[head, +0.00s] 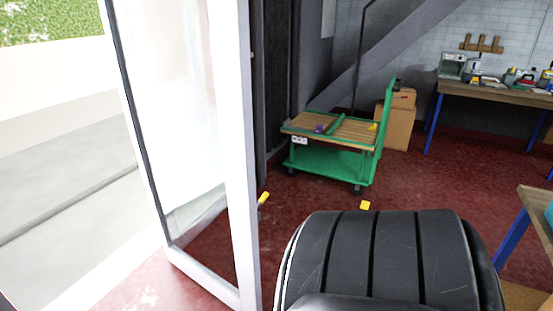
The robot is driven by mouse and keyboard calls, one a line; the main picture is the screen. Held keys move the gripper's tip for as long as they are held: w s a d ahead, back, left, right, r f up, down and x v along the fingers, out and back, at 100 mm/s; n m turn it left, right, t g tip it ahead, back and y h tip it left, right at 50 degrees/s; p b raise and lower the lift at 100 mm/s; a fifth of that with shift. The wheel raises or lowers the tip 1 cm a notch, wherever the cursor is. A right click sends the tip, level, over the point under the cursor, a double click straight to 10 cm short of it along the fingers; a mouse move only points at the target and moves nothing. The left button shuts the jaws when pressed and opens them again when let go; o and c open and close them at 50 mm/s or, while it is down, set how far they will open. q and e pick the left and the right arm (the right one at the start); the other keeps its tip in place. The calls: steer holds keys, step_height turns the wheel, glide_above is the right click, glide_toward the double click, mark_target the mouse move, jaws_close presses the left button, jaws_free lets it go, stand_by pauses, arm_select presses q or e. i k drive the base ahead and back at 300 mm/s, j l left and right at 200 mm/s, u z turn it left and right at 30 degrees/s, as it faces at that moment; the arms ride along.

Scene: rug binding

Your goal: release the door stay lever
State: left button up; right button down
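A white-framed glass door (233,130) stands at the left of the head view, swung open beside a bright outdoor opening. A small yellow-tipped lever (264,198) shows just right of the door's edge, low down near the red floor. It looks tilted, and its lower part is hidden by or lost against the door frame. I cannot tell for certain that it is the stay lever. Neither of my grippers is in view.
A large black ribbed shape, perhaps part of me, fills the bottom middle. A small yellow block (365,205) lies on the red floor. A green cart (330,164) stands behind, with cardboard boxes (399,127) beside it. A workbench (500,93) stands at the back right.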

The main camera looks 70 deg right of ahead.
mark_target(262, 200)
steer(key=l, duration=0.6)
steer(key=k+l+u, duration=0.1)
steer(key=l, duration=1.05)
steer(key=k+l+u, duration=0.1)
steer(key=l, duration=0.5)
steer(key=k+l, duration=0.1)
steer(key=l, duration=0.5)
steer(key=l+u, duration=0.1)
steer(key=l, duration=0.45)
steer(key=k, duration=0.05)
